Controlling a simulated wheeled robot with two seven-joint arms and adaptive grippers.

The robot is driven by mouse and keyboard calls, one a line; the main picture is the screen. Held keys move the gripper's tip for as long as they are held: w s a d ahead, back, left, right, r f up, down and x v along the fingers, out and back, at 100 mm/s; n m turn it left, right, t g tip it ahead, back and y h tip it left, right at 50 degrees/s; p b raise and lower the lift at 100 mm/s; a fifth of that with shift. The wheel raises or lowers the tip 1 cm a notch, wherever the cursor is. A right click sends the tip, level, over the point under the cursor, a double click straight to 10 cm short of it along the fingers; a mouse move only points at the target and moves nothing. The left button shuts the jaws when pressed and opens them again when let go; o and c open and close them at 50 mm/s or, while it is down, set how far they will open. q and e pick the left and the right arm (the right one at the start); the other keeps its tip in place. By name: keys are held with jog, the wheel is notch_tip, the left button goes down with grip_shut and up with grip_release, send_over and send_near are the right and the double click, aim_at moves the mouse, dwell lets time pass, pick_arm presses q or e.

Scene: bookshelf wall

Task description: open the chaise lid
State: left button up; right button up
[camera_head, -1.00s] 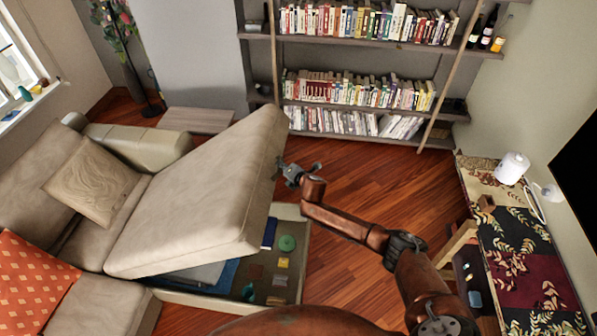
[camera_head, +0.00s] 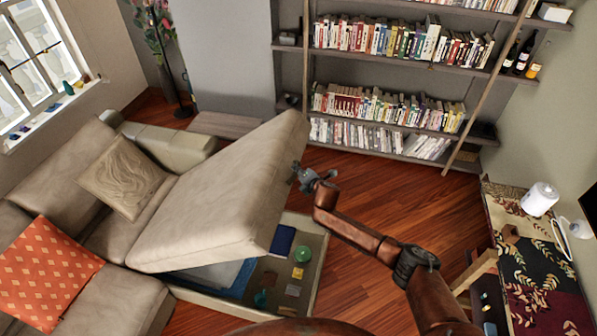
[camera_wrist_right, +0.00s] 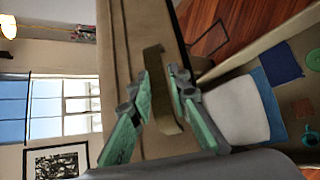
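The beige chaise lid (camera_head: 220,200) is raised and tilted over the chaise box (camera_head: 312,270) in the head view. The box's interior shows beneath its right and lower edges. My right gripper (camera_head: 303,174) is at the lid's right edge. Exact finger contact is hard to see. My left gripper is not in view.
Inside the box are a dark blue book (camera_head: 282,240), a green round item (camera_head: 303,254) and other small things. A patterned-cloth table (camera_head: 530,255) stands at the right. Bookshelves (camera_head: 390,60) line the back wall. Bare floor (camera_head: 375,205) lies right of the chaise.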

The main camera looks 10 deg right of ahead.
jog(key=shift+o, duration=1.4)
jog(key=v, duration=1.2)
jog(key=shift+a+r, duration=0.1)
